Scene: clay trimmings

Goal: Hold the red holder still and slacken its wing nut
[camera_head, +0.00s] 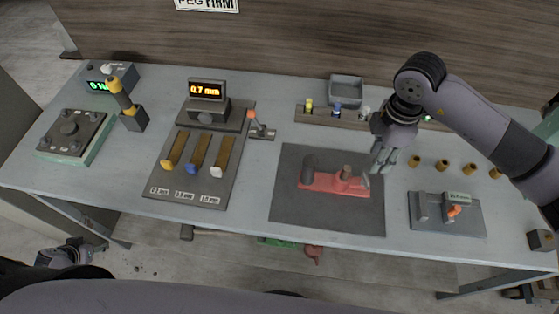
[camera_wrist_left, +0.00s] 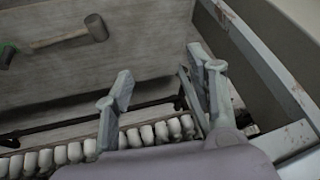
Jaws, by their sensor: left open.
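The red holder (camera_head: 322,182) lies on a dark grey mat (camera_head: 325,215) in the middle of the bench. A dark upright cylinder (camera_head: 309,167) stands at its left end and a short brownish post (camera_head: 346,172) near its right end. I cannot clearly make out the wing nut; a small grey piece (camera_head: 366,180) shows at the right end. My right gripper (camera_head: 381,166) is just above and beside that end; contact and finger gap are unclear. My left gripper (camera_head: 62,254) is low at the left, off the bench, far from the holder. In the wrist view it is open and empty (camera_wrist_left: 163,84).
A grey plate with three handled tools (camera_head: 196,170) lies left of the mat. A small fixture with an orange part (camera_head: 447,213) lies to the right. A rack (camera_head: 337,117) stands behind. Under the bench, a mallet (camera_wrist_left: 70,38) shows in the left wrist view.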

